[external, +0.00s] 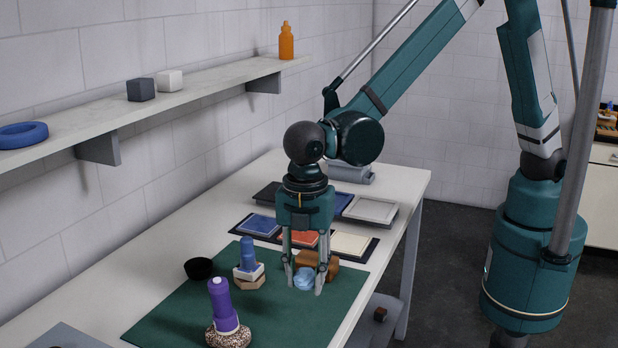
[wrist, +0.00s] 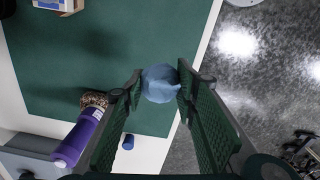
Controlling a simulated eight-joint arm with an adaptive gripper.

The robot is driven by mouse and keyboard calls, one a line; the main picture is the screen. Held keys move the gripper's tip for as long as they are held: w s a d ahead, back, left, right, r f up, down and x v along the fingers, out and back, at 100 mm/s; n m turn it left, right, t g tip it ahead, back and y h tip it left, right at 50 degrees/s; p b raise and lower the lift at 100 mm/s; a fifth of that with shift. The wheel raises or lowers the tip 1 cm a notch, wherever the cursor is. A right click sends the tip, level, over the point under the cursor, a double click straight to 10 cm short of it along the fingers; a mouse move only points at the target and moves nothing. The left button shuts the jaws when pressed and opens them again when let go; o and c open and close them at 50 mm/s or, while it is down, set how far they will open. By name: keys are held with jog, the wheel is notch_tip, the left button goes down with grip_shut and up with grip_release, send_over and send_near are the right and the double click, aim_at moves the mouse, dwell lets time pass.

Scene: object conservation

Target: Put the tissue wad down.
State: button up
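The tissue wad (external: 304,278) is a crumpled light-blue ball over the green mat (external: 200,308). In the wrist view the wad (wrist: 160,84) sits between the two fingertips of my gripper (wrist: 161,84), with both touching its sides. In the external view my gripper (external: 304,282) points straight down, its fingers closed around the wad near the mat's right side. The fingertips are low, close to the mat. I cannot tell whether the wad touches the mat.
A brown block (external: 317,262) is just behind the wad. Stacked blocks with a blue piece (external: 248,254), a black bowl (external: 199,268) and a purple bottle (external: 222,305) on a speckled base stand to the left. Coloured trays (external: 298,238) lie behind.

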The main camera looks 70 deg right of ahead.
aim_at(304, 270)
jog(key=shift+w+r, duration=0.15)
jog(key=shift+r, duration=2.6)
jog(key=w+d+m+p, duration=0.1)
jog(key=w+d, duration=0.5)
jog(key=w, duration=0.5)
jog(key=w+d, duration=0.5)
jog(key=w, duration=0.6)
jog(key=w+d+m+p, duration=0.1)
jog(key=w+d, duration=0.5)
jog(key=w, duration=0.6)
notch_tip(304, 270, down, 5)
jog(key=shift+s+f, duration=0.1)
jog(key=shift+s, duration=0.05)
jog(key=shift+f, duration=3.15)
